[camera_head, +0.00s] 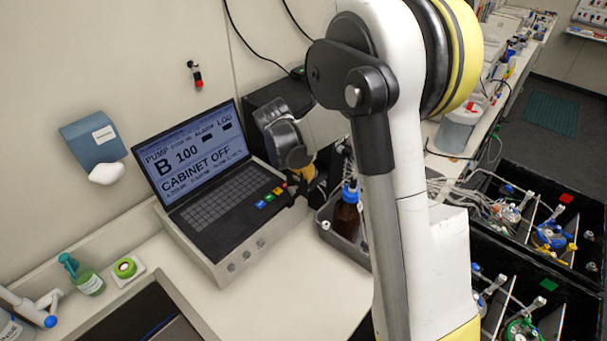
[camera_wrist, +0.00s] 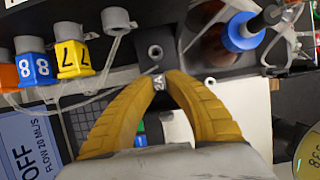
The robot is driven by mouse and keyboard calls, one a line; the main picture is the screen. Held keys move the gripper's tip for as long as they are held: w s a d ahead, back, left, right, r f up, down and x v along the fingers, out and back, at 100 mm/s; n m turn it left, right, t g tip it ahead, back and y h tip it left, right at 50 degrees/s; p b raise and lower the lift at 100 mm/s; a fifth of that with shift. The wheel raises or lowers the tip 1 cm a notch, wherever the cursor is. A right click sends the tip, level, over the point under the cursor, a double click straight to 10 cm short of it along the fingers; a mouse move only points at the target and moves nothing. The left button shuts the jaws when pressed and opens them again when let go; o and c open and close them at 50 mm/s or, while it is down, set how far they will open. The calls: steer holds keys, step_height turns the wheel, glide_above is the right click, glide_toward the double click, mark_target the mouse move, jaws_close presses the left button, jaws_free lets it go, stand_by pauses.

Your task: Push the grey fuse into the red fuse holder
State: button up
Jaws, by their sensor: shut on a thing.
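My gripper (camera_wrist: 160,80) has two yellow ribbed fingers whose tips are together on a small grey piece marked "2A", the grey fuse (camera_wrist: 159,83). In the head view, my gripper (camera_head: 302,176) is at the right edge of the laptop-like console, mostly behind my arm; the fuse cannot be made out there. In the wrist view, blue and green blocks show between the fingers, but no red holder is clearly visible. Whether the fuse touches a holder cannot be told.
The console (camera_head: 213,165) shows "CABINET OFF". A brown bottle with a blue collar (camera_head: 347,213) stands in a grey tray right of the gripper. In the wrist view, numbered blue (camera_wrist: 36,68) and yellow (camera_wrist: 72,62) blocks sit at upper left. Bench front-left of the console is partly clear.

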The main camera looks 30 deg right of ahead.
steer(key=shift+f+b, duration=0.35)
steer(key=shift+b, duration=0.05)
stand_by(0.4)
steer(key=o, duration=0.8)
steer(key=shift+r, duration=0.1)
steer(key=v, duration=1.2)
